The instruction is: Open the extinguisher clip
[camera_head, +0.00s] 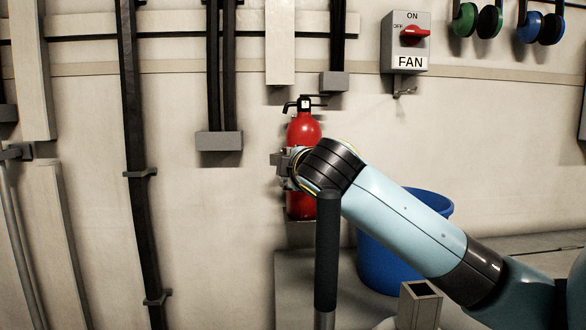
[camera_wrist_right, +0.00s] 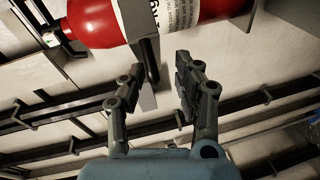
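The red fire extinguisher (camera_head: 304,128) stands upright against the wall, its middle hidden by my right arm. In the right wrist view the extinguisher (camera_wrist_right: 97,22) lies across the top, with a white label. A dark grey clip band (camera_wrist_right: 141,28) crosses its body, and a narrow tab (camera_wrist_right: 152,62) sticks out from the band. My right gripper (camera_wrist_right: 160,72) is open, its fingertips on either side of the tab. The left finger is close to the tab; I cannot tell whether it touches. In the head view the right gripper (camera_head: 284,167) is mostly hidden behind its wrist. My left gripper is out of view.
A blue bin (camera_head: 385,268) stands below right of the extinguisher, partly behind my right arm. A FAN switch box (camera_head: 406,43) with a red knob and ear defenders (camera_head: 478,18) are at upper right. Dark cable runs (camera_head: 138,200) and grey channels line the wall at left.

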